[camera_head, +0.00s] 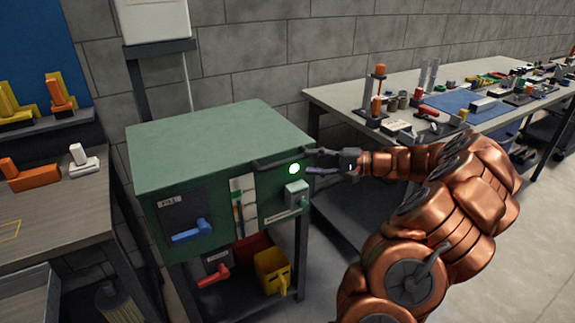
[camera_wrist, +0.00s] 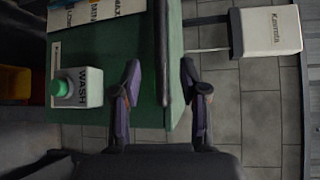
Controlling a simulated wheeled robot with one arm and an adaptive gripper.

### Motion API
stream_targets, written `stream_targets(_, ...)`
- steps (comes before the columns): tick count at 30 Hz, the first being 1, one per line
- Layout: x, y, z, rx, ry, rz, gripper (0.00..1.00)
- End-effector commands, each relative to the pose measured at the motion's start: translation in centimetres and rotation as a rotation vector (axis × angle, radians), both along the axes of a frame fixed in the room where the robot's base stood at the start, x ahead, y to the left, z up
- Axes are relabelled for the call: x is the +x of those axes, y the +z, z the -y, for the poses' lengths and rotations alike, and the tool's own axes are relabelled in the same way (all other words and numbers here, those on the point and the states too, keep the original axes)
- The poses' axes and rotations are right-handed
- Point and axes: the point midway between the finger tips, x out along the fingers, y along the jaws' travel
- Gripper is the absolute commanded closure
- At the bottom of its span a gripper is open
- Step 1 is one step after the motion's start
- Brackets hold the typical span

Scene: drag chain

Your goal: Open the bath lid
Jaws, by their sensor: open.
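The green bath (camera_head: 222,170) stands on a dark frame, and its flat green lid (camera_head: 220,135) lies shut on top. A dark bar handle (camera_head: 283,158) runs along the lid's front edge. My gripper (camera_head: 312,161) is open at the right end of this handle, reaching in from the right. In the wrist view my gripper's fingers (camera_wrist: 160,78) stand apart, and the dark handle bar (camera_wrist: 167,45) runs between them in the picture. I cannot tell whether either finger touches it.
A yellow bin (camera_head: 271,272) sits below. A cluttered bench (camera_head: 340,94) stands at right.

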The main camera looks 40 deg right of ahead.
Motion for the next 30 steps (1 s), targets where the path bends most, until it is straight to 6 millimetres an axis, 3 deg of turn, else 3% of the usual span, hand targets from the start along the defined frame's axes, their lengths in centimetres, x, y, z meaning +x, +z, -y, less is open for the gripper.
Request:
stream_targets(15, 4.8, -0.9, -4.3, 0.003, 0.006, -0.001, 0.57)
stream_targets(28, 5.6, -1.0, -5.0, 0.000, 0.002, -0.001, 0.57)
stream_targets(30, 5.6, -1.0, -5.0, 0.000, 0.002, -0.001, 0.62)
